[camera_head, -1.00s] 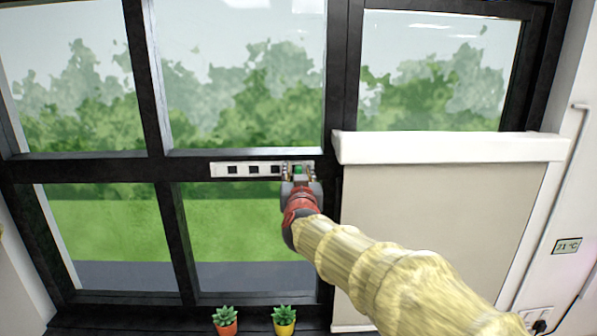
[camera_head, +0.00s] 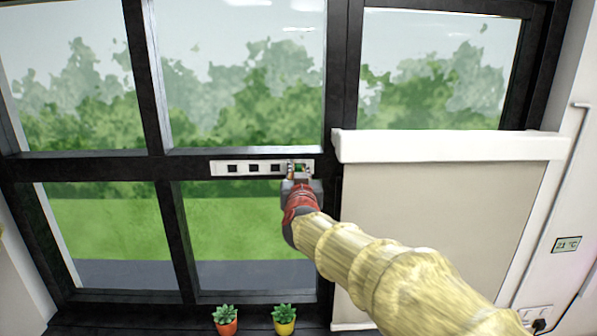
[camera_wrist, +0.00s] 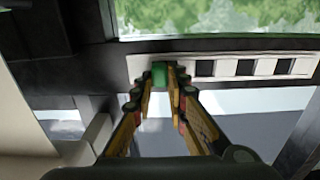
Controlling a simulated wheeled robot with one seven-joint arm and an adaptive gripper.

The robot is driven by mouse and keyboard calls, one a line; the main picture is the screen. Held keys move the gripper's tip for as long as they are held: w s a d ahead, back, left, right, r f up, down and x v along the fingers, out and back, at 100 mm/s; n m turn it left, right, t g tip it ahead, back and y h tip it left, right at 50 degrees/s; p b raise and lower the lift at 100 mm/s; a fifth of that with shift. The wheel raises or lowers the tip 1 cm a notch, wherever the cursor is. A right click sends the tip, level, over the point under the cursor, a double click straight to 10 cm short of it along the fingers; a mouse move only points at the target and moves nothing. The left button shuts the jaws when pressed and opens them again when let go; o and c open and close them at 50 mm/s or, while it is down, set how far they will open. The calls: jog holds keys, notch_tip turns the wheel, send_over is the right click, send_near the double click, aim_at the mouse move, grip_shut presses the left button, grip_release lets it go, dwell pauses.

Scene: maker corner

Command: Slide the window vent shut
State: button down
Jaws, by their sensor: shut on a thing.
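The window vent (camera_head: 222,169) is a white strip with several dark square openings, set on the black horizontal bar of the window. It also shows in the wrist view (camera_wrist: 265,66). A green slider knob (camera_wrist: 159,75) sits at one end of the strip, at the right end in the head view and the left end in the wrist view. My gripper (camera_head: 299,172) is at that end, its fingers closed around the knob. In the wrist view the fingertips (camera_wrist: 160,82) press on the knob from both sides. The dark squares beside the knob are visible.
A beige blind (camera_head: 430,225) with a white top rail (camera_head: 450,147) covers the lower right pane, close to my arm. Two small potted plants, orange (camera_head: 226,326) and yellow (camera_head: 285,326), stand on the sill below. A thermostat display (camera_head: 566,244) is on the right wall.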

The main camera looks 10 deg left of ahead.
dwell(0.5)
jog(key=d+b, duration=0.1)
jog(key=w+d+b, duration=0.1)
jog(key=d, duration=0.1)
jog(key=shift+d+f, duration=0.15)
jog(key=shift+s, duration=0.1)
jog(key=c, duration=1.8)
grip_release()
jog(key=shift+o, duration=0.2)
jog(key=shift+s, duration=0.25)
send_near(311, 165)
jog(key=v, duration=0.6)
